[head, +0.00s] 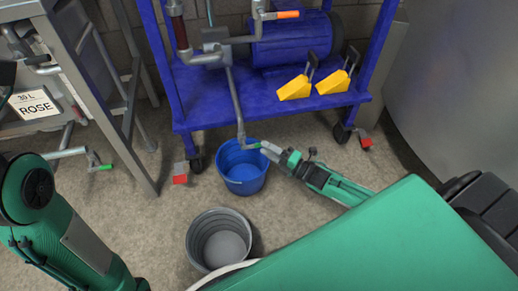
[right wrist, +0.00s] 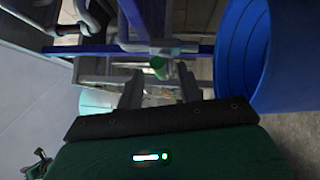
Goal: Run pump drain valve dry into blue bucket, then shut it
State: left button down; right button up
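The pump's grey drain pipe (head: 235,100) runs down from the blue pump cart to a small valve outlet over the blue bucket (head: 242,180). The valve's green handle (head: 253,146) points right, toward my right gripper (head: 267,149). The blue bucket stands on the floor beneath the outlet and fills the right side of the right wrist view (right wrist: 270,50). In that view my right gripper (right wrist: 160,90) has its fingers apart, with the green handle (right wrist: 160,68) showing between and beyond them; contact is unclear. Any flow is too small to tell. My left gripper is out of view.
A grey bucket (head: 219,240) stands on the floor in front of the blue one. The blue cart (head: 270,108) carries a blue motor (head: 290,42) and yellow wedges (head: 295,88). A steel stand with a ROSE sign (head: 35,103) is at left; a large steel tank (head: 455,80) is at right.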

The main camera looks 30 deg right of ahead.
jog(key=shift+b+x, duration=0.55)
jog(key=shift+x, duration=1.35)
jog(key=shift+c, duration=0.5)
grip_shut()
